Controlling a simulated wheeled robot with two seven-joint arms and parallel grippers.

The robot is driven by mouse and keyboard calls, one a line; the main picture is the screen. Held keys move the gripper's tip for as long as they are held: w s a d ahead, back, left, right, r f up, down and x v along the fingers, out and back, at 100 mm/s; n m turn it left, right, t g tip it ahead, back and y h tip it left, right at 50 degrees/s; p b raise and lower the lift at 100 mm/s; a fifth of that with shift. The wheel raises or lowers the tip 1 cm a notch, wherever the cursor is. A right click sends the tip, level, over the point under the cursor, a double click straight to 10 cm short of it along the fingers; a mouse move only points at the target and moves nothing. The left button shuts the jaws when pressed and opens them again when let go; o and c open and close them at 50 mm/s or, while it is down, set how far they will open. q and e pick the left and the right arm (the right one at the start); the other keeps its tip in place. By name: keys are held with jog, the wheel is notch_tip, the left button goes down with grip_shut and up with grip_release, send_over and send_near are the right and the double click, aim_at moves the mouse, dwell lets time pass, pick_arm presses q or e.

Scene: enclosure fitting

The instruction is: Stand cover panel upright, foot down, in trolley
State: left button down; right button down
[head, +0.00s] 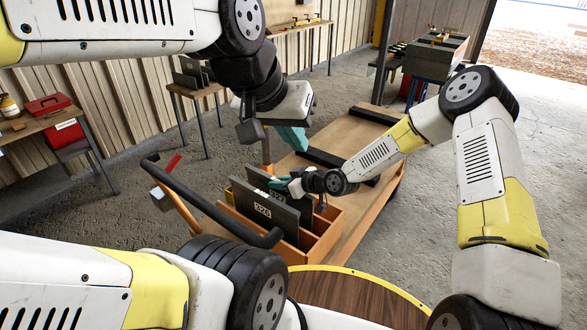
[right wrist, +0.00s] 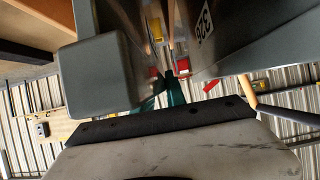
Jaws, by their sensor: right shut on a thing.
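The trolley (head: 345,205) carries an orange slotted box (head: 318,240) at its near end. A dark grey cover panel marked 326 (head: 262,209) stands upright in it. A second grey panel marked 327 (head: 259,178) stands just behind; its lower edge is hidden. My right gripper (head: 283,185) is shut at the upper edge of panel 327. In the right wrist view, its teal fingers (right wrist: 167,92) are between grey panel faces, with panel 326 (right wrist: 235,45) on the right. My left gripper (head: 293,139) hangs above the trolley, apart from the panels; its finger gap is unclear.
The trolley's black handle (head: 215,212) rises at the near left. More dark panels (head: 191,72) stand on a small table behind. A red toolbox (head: 48,104) is on a bench at left. A round wooden top (head: 350,297) is in front of me. Floor at right is clear.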

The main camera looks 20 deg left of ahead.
jog(key=shift+r, duration=0.1)
jog(key=c, duration=1.8)
grip_release()
jog(key=o, duration=0.4)
jog(key=shift+o, duration=0.2)
